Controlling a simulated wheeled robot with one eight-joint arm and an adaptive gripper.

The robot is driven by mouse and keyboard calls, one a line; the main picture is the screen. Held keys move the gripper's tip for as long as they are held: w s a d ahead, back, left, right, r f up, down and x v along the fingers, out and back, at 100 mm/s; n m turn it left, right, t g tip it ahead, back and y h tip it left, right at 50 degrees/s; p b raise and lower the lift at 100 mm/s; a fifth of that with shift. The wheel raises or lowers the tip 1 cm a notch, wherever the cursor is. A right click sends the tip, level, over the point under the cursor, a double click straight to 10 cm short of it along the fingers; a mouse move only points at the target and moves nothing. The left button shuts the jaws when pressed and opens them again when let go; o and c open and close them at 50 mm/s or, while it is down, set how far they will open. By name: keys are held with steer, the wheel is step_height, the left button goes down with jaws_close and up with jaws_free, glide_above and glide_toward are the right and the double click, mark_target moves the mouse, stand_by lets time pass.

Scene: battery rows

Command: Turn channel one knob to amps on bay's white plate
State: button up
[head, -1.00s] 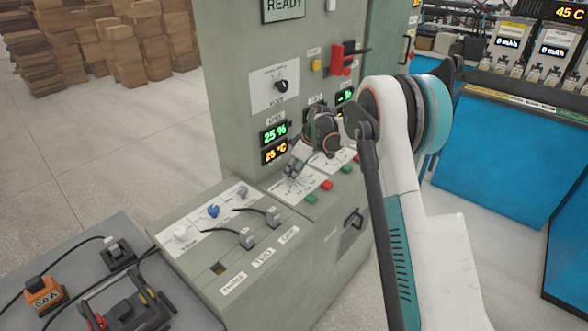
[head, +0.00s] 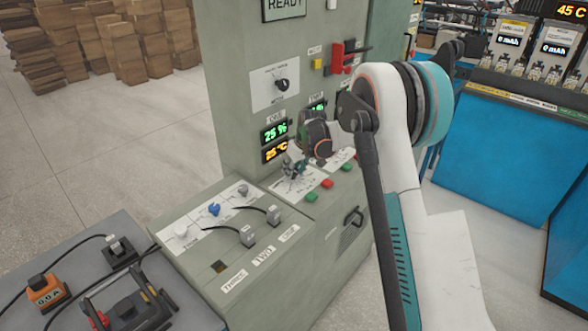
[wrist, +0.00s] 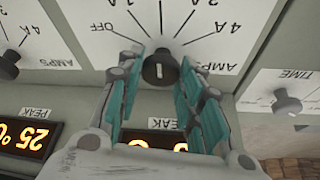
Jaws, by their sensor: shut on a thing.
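In the wrist view a round black knob (wrist: 160,70) with a white mark sits on a white plate (wrist: 232,20) printed with OFF, several amp values and AMPS. The mark runs roughly along the picture's vertical. My gripper (wrist: 160,76) has its two teal fingers shut on this knob, one on each side. In the head view my gripper (head: 292,173) is down at the sloped panel beside the ONE display (head: 275,132). It hides the knob there.
In the wrist view another AMPS knob (wrist: 8,65) is at left and a TIME knob (wrist: 286,104) at right. In the head view the grey console (head: 215,260) carries coloured buttons, white and blue knobs and plugged cables.

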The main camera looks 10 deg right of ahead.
steer(key=o, duration=1)
steer(key=shift+o, duration=0.2)
steer(key=shift+r, duration=0.1)
steer(key=v, duration=1.1)
steer(key=shift+s+r, duration=0.2)
steer(key=shift+r, duration=0.15)
